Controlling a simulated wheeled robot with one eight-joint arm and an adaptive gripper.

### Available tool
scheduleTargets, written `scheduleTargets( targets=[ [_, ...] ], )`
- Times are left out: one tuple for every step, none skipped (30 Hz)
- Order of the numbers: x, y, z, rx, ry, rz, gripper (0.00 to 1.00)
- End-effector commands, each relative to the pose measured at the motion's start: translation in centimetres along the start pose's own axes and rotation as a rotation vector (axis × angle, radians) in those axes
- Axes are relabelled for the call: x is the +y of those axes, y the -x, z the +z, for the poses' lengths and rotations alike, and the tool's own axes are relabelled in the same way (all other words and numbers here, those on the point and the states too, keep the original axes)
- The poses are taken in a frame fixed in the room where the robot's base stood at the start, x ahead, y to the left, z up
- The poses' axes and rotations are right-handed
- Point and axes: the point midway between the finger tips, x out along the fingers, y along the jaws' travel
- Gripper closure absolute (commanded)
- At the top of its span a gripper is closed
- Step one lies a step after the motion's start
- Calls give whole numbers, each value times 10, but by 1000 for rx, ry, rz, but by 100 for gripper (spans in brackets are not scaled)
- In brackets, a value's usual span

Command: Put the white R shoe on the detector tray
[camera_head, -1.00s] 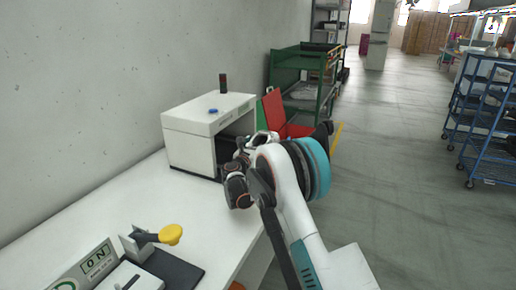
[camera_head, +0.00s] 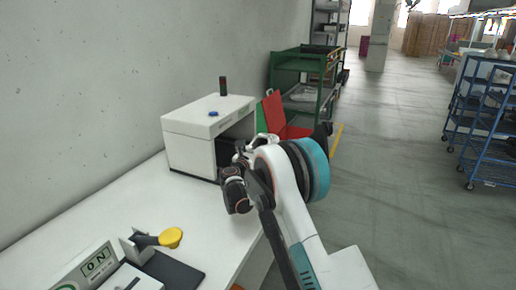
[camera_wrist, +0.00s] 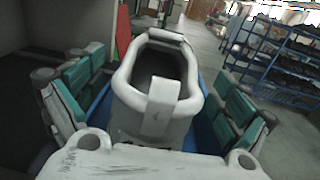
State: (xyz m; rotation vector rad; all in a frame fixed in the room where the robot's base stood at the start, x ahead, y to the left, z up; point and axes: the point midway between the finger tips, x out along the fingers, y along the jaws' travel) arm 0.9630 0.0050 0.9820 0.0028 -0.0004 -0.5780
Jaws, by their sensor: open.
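The white shoe (camera_wrist: 160,98) is in the middle of the wrist view, its opening towards me. My gripper (camera_wrist: 155,102) is open, with a teal-padded finger on each side of the shoe and gaps visible beside it. A blue tray-like surface (camera_wrist: 204,128) shows beneath and beside the shoe; its contact with the shoe's sole is hidden. I cannot read an R on the shoe. In the head view, my wrist is at the open front of the white detector box (camera_head: 192,145), and my arm hides the shoe and tray.
The detector stands on a white table (camera_head: 120,215) against the wall. A yellow-knobbed device (camera_head: 171,238) is at the near left. A green cart (camera_head: 303,85) and a red panel (camera_head: 274,113) stand beyond the detector. A blue rack (camera_head: 490,120) is at right, with clear floor between.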

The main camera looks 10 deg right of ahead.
Motion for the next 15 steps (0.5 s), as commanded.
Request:
scheduleTargets(
  targets=[
    [2,10,2,0,0,3,5],
    [2,16,3,0,0,4,5],
    [2,24,3,0,0,4,5],
    [2,30,3,0,0,4,5],
    [2,37,3,0,0,3,5],
    [2,46,3,0,0,4,5],
    [2,52,3,0,0,5,5],
    [2,58,3,0,0,4,5],
    [1,66,3,0,0,3,5],
    [2,72,3,0,0,3,5],
    [2,77,3,0,0,4,5],
    [1,83,3,0,0,4,5],
    [1,88,2,0,0,3,5],
    [1,92,2,0,0,2,5],
    [1,96,2,0,0,2,5]
  ],
)
